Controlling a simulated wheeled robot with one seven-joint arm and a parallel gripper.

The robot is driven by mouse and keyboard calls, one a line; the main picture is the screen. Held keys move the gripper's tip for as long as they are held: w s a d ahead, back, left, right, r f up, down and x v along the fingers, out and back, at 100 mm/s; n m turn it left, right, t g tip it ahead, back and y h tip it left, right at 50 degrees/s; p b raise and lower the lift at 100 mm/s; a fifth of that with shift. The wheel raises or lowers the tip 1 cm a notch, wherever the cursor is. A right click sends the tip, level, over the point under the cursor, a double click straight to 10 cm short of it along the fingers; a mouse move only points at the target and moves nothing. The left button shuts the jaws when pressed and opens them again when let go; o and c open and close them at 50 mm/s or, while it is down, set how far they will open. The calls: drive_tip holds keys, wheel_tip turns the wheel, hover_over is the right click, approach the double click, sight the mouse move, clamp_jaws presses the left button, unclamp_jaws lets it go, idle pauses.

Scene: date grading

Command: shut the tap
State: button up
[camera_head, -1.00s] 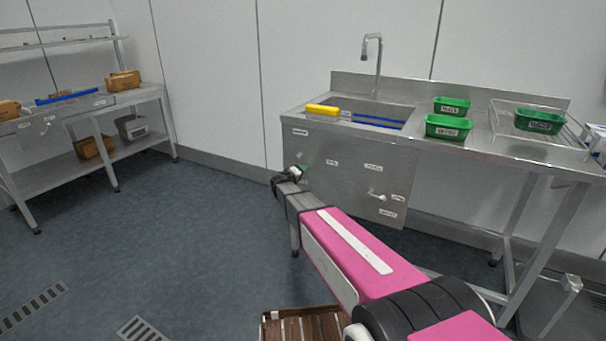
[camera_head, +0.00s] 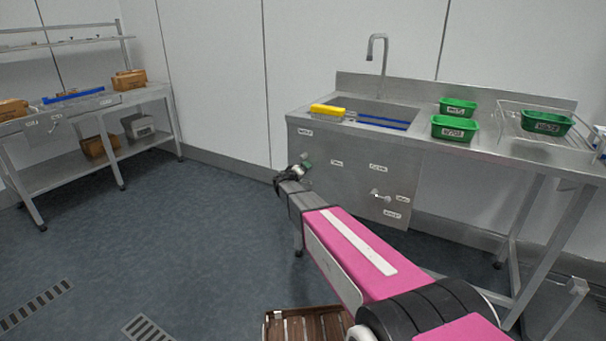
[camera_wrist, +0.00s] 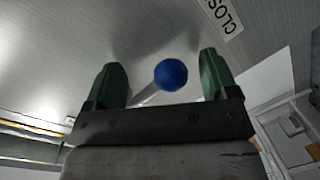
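The tap lever ends in a blue ball knob (camera_wrist: 171,74) on a pale metal rod, seen in the wrist view. The knob shows between the two green fingers of my gripper (camera_wrist: 160,80), with a gap on each side. My gripper is open and grips nothing. In the head view my gripper (camera_head: 300,168) is at the left part of the sink's steel front panel (camera_head: 345,180); the knob is hidden or too small there. A label partly reading "CLOS" (camera_wrist: 229,14) is on the panel. The curved spout (camera_head: 384,55) stands behind the basin.
A second, pale handle (camera_head: 379,194) is on the panel to the right. A yellow block (camera_head: 327,110) and green tubs (camera_head: 454,128) are on the sink top. A brown slatted crate (camera_head: 300,326) is on the floor below my arm. Floor to the left is clear.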

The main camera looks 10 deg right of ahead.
drive_tip(key=shift+a, duration=0.1)
drive_tip(key=shift+s+a, duration=0.1)
drive_tip(key=shift+s, duration=0.2)
drive_tip(key=v, duration=1)
drive_tip(key=shift+s, duration=0.1)
drive_tip(key=s+d+f+m+g+y, duration=0.1)
drive_tip(key=s+d+f+m+g, duration=0.2)
drive_tip(key=s+d, duration=0.4)
drive_tip(key=s+d+f+g+y, duration=0.1)
drive_tip(key=s+d+f+g, duration=0.2)
drive_tip(key=s+d+g, duration=0.45)
drive_tip(key=s+a+f+m+g+y, duration=0.1)
drive_tip(key=s+y, duration=0.6)
drive_tip(key=s, duration=1.1)
wheel_tip(320, 180, down, 2)
drive_tip(key=shift+s+a+f+g, duration=0.1)
drive_tip(key=shift+s+a+g, duration=0.25)
drive_tip(key=shift+g, duration=0.5)
